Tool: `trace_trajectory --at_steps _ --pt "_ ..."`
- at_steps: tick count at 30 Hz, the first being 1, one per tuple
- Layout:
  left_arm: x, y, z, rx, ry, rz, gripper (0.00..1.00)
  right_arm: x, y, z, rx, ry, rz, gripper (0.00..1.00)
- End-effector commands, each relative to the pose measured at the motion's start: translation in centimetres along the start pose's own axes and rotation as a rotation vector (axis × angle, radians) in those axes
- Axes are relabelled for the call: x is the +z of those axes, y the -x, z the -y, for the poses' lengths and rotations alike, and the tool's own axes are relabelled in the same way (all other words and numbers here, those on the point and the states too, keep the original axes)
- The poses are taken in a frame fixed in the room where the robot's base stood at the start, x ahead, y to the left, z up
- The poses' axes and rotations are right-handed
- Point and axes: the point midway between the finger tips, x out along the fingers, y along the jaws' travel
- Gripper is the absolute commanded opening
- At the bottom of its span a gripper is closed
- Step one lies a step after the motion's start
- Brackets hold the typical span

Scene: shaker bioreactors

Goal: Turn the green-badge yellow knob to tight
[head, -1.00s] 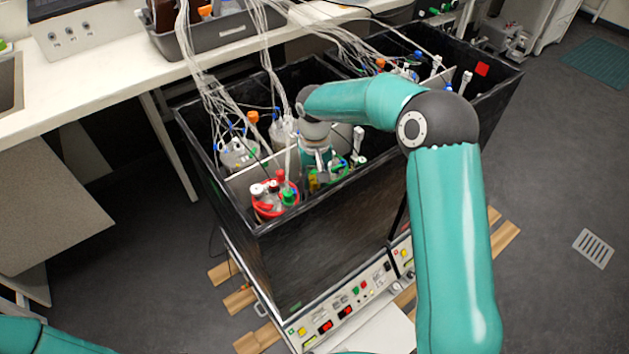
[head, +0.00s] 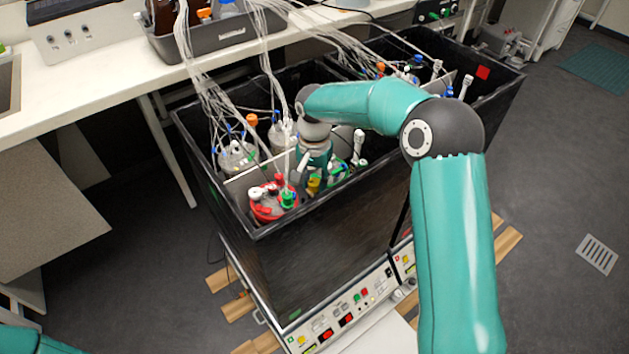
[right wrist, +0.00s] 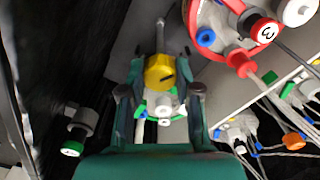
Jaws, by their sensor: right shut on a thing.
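The yellow knob (right wrist: 160,73) has a dark mark on its face and sits between the two fingers of my right gripper (right wrist: 160,78) in the right wrist view. The gripper is shut on it. A white fitting and a green ring (right wrist: 146,114) show just behind the knob. In the head view the knob (head: 313,186) is a small yellow patch below my right gripper (head: 313,178), beside the green-ringed vessel (head: 339,172). The knob's badge is not clear. My left gripper is out of view; only a bit of its arm shows at the lower left.
A red-ringed vessel (head: 272,203) with several caps stands close to the left of my right gripper. The black box wall (head: 320,230) rises in front. Many thin tubes (head: 208,85) hang in from the bench. Other bottles fill the box.

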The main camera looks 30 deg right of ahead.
Motion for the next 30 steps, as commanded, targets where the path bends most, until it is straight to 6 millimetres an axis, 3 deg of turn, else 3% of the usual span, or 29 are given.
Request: trace_trajectory --at_steps 10,11,15,25,30 --pt "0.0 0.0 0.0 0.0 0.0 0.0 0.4 -0.2 0.2 0.0 -0.005 -0.005 -0.007 0.0" --pt "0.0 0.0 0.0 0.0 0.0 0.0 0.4 -0.2 0.2 0.0 -0.005 -0.005 -0.007 0.37" --pt "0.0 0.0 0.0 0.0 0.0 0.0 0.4 -0.2 0.2 0.0 -0.004 -0.004 -0.005 0.57" --pt "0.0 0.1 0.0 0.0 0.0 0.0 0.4 -0.1 0.3 0.0 -0.002 -0.003 -0.002 0.57" --pt "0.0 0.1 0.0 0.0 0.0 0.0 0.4 -0.1 1.8 0.1 -0.004 -0.003 -0.004 0.57"
